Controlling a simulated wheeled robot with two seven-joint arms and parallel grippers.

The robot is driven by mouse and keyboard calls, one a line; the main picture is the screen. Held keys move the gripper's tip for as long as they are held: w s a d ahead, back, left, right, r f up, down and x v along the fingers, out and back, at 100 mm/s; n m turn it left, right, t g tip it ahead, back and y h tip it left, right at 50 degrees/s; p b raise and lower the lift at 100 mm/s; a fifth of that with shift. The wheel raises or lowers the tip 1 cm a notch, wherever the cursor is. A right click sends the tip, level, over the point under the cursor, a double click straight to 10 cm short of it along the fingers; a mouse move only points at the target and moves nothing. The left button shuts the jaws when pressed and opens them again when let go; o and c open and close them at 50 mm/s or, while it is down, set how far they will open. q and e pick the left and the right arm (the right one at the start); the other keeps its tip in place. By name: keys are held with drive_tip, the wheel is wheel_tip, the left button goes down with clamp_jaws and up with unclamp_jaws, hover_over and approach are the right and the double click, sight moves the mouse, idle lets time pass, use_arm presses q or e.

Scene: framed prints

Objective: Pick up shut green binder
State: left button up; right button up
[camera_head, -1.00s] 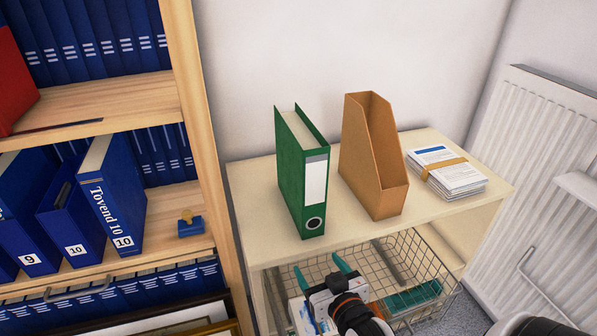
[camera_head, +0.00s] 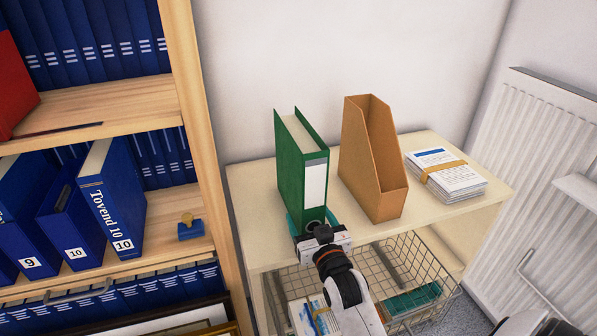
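The shut green binder (camera_head: 290,158) stands upright on the cream shelf top (camera_head: 258,215), its spine with a white label facing the front. My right gripper (camera_head: 311,217) is at the low front end of the binder. One teal finger shows on each side of the spine, and the fingers look still spread around it. Whether they touch the covers is hard to tell. The gripper body hides the binder's lower front corner and most of the ring hole. My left gripper is not in view.
A brown magazine file (camera_head: 372,165) stands close to the right of the binder. A banded paper stack (camera_head: 446,175) lies farther right. A wire basket (camera_head: 425,262) is below the top. A wooden bookcase (camera_head: 200,150) stands at left, a radiator (camera_head: 540,150) at right.

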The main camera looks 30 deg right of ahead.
drive_tip(key=shift+x, duration=0.95)
drive_tip(key=shift+c, duration=0.4)
drive_tip(key=c, duration=1.2)
drive_tip(key=shift+r, duration=0.1)
drive_tip(key=shift+c, duration=0.8)
